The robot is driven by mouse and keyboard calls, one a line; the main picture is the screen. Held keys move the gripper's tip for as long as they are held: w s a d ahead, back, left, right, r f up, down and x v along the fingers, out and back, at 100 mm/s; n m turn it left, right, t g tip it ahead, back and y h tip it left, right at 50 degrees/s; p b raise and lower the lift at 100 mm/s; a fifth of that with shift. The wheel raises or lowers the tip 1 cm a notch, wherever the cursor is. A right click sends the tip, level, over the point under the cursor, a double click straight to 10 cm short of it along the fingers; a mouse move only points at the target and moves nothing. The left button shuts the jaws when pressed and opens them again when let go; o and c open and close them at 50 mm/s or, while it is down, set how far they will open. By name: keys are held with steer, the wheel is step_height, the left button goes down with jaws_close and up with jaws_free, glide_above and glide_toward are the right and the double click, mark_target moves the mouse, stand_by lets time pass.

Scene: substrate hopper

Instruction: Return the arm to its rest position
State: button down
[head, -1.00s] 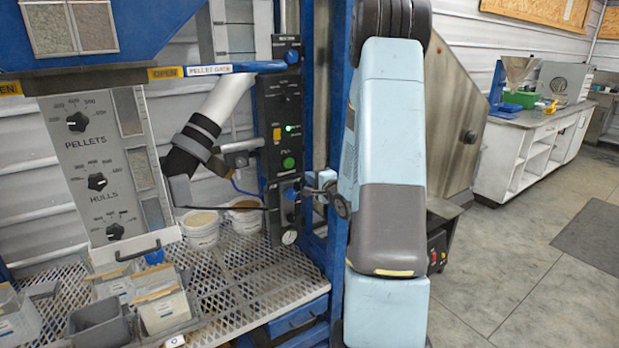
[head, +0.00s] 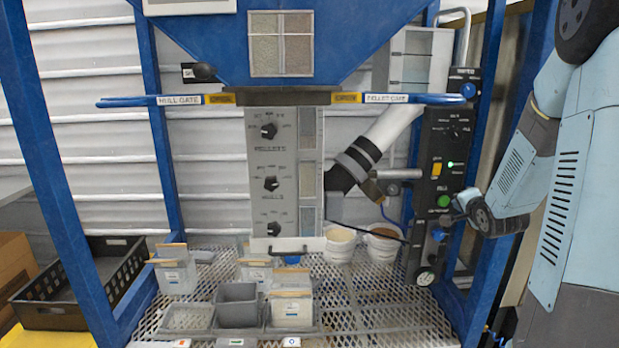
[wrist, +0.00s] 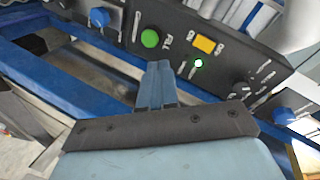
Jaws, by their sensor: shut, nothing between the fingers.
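My light blue arm reaches in from the right of the head view. My gripper shows in the wrist view (wrist: 158,72), its two blue fingers together and empty. They point at the black control panel (wrist: 215,45), just below the round green button (wrist: 150,38); I cannot tell whether they touch the panel. In the head view the black panel (head: 436,178) stands at the right of the hopper frame, with its green button (head: 444,201) close to the end of my arm. A small green light on the panel (wrist: 198,63) is lit.
Blue frame posts (head: 487,165) stand close to my arm. A black crate (head: 85,285) sits at the left.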

steer(key=s+a+r+n+g+h, duration=0.1)
steer(key=s+a+r+n+g, duration=0.15)
steer(key=s+a+r, duration=0.35)
steer(key=s+a+r+n+g, duration=0.2)
steer(key=s+a+r+n, duration=0.15)
steer(key=s, duration=0.45)
steer(key=s+a+n+g+y, duration=0.1)
steer(key=s+a+n+g, duration=0.1)
steer(key=s, duration=0.7)
steer(key=s+a+r+n+g+y, duration=0.1)
steer(key=s+a+n, duration=0.4)
steer(key=s, duration=0.5)
steer(key=shift+a+g, duration=0.55)
steer(key=shift+a, duration=0.65)
